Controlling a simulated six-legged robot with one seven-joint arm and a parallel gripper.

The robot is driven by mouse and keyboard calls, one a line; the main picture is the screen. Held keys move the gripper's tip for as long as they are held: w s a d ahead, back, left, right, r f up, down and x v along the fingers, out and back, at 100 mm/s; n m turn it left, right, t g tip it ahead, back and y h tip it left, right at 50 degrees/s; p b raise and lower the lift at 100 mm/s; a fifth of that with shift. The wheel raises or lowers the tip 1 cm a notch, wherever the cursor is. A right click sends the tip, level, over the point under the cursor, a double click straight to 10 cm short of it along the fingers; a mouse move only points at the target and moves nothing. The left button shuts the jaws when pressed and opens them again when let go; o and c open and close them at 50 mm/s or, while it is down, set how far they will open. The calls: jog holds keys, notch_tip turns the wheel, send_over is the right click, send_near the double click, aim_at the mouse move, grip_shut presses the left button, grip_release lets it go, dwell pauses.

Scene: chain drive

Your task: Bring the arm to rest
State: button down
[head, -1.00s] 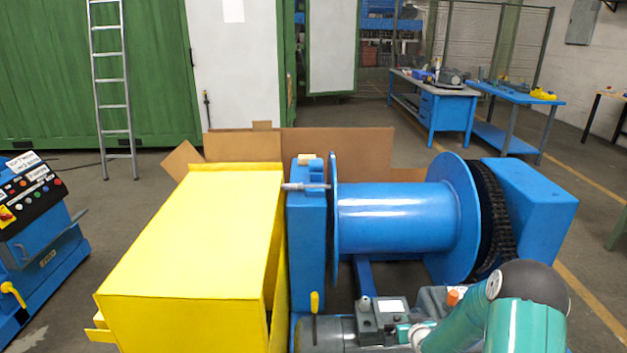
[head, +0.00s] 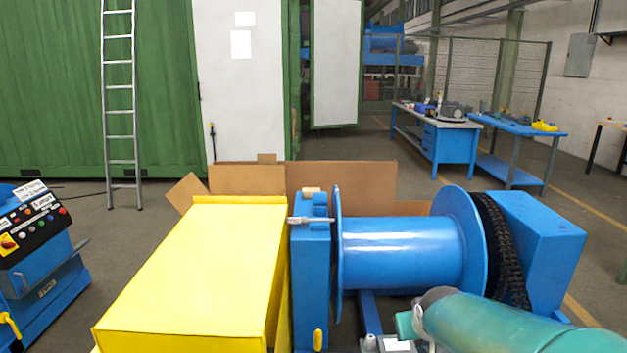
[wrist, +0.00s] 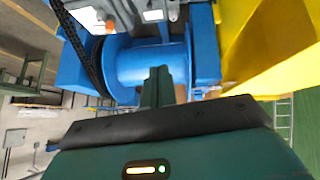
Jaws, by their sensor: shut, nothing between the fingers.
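My gripper (wrist: 161,80) shows in the wrist view as narrow dark fingers pressed together, with nothing between them. The blue drum (wrist: 148,66) of the chain drive lies behind the fingertips in that view; I cannot tell the exact gap. In the head view my teal arm (head: 500,322) reaches in from the lower right, in front of the drum (head: 402,252). The gripper fingers are not clear in the head view. The black chain (head: 502,245) runs around the drum's right end, beside a blue housing (head: 543,245).
A yellow guard box (head: 195,270) stands left of the drum, with cardboard (head: 340,178) behind. A blue control console (head: 38,250) is at far left. A ladder (head: 120,110) leans on the green container. Blue workbenches (head: 450,140) stand at the back right, with open floor before them.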

jog(key=s+a+r+g, duration=0.1)
jog(key=s+a+r, duration=0.1)
jog(key=s, duration=0.8)
jog(key=s+a+r+g+y, duration=0.1)
jog(key=s+a+r, duration=0.2)
jog(key=s, duration=0.7)
jog(key=shift+a+r+m, duration=0.2)
jog(key=shift+r+m, duration=0.1)
jog(key=shift+m, duration=0.1)
jog(key=shift+d, duration=0.2)
